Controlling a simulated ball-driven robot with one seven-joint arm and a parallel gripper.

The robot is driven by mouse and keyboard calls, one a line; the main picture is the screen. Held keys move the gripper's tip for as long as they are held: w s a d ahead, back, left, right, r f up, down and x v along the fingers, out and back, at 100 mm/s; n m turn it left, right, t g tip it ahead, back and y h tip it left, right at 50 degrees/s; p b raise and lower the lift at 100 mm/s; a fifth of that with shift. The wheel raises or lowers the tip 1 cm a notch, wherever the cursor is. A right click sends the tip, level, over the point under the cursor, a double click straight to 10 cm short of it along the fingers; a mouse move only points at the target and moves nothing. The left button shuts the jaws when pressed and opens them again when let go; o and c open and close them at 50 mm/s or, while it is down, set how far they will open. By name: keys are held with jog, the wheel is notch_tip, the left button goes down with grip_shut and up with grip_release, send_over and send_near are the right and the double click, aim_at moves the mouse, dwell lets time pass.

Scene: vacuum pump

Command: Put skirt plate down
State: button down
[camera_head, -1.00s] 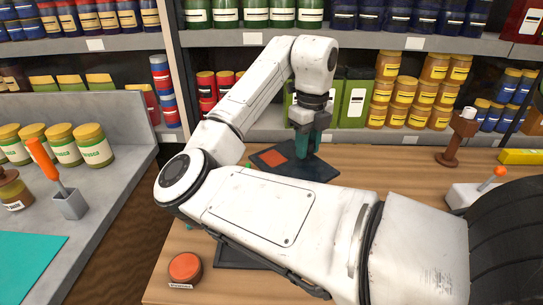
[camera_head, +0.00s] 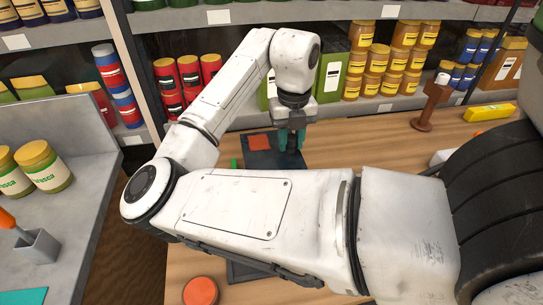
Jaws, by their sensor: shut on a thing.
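My gripper (camera_head: 291,143), with teal fingers, points down over the right part of a dark flat slab (camera_head: 289,162) on the wooden table. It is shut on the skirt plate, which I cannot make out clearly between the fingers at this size. The fingertips are at or very near the slab; I cannot tell whether the plate touches it. An orange square (camera_head: 259,143) lies on the slab to the left of the fingers.
My arm hides much of the table's middle. A red-lidded round container (camera_head: 200,291) stands at the near edge. A brown stand (camera_head: 431,103) and a yellow box (camera_head: 488,112) are at the back right. Shelves of jars (camera_head: 361,74) rise behind. A grey counter (camera_head: 85,160) is at left.

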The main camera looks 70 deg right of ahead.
aim_at(273, 144)
jog(key=w+f, duration=0.2)
jog(key=f, duration=0.1)
jog(key=w+d+f, duration=0.1)
jog(key=w+f, duration=0.2)
jog(key=shift+d+p, duration=0.1)
jog(key=shift+p, duration=0.3)
jog(key=shift+f+p, duration=0.5)
jog(key=shift+f, duration=1.05)
jog(key=shift+f, duration=0.1)
jog(key=c, duration=0.8)
grip_release()
notch_tip(273, 144, up, 12)
jog(key=shift+r+b, duration=0.15)
jog(key=shift+b, duration=0.85)
